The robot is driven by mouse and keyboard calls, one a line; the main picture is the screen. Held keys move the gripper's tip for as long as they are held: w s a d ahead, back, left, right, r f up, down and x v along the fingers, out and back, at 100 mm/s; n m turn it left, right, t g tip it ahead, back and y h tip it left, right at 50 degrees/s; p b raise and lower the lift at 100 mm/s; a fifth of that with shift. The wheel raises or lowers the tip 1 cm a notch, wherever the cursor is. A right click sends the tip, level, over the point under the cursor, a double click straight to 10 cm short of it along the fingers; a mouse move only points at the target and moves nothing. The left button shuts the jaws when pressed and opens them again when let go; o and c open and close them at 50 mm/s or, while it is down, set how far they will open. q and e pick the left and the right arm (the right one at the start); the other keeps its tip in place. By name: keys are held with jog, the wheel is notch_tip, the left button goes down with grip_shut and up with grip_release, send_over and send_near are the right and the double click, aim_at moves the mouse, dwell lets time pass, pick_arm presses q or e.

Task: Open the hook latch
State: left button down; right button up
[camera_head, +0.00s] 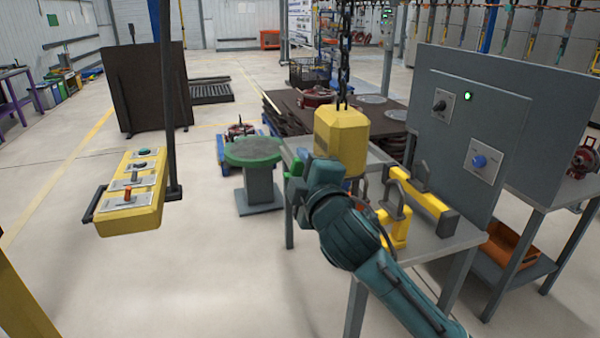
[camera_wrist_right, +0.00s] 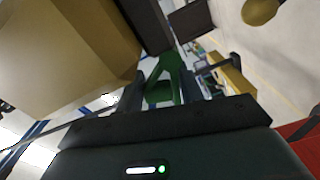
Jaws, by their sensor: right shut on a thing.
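A yellow hook block (camera_head: 340,138) hangs from a dark chain (camera_head: 344,50) in the middle of the head view. Its tan side (camera_wrist_right: 65,55) fills the upper left of the right wrist view. My right gripper (camera_head: 298,182) is at the block's lower left side, and my own wrist hides most of what is below the block. In the right wrist view my right gripper (camera_wrist_right: 163,92) has its dark fingers on either side of a green part (camera_wrist_right: 166,78), which looks like the hook latch, and is shut on it. My left gripper is not in view.
A yellow button pendant (camera_head: 130,205) hangs at the left. A grey table (camera_head: 425,240) with yellow brackets (camera_head: 425,195) stands right of the block, before a grey control panel (camera_head: 465,130). A green-topped stand (camera_head: 253,152) is behind left. The floor between pendant and table is clear.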

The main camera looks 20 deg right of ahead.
jog(key=shift+d+r+m, duration=0.25)
jog(key=shift+r+m, duration=0.35)
jog(key=o, duration=0.8)
jog(key=shift+f, duration=0.15)
jog(key=shift+f, duration=0.15)
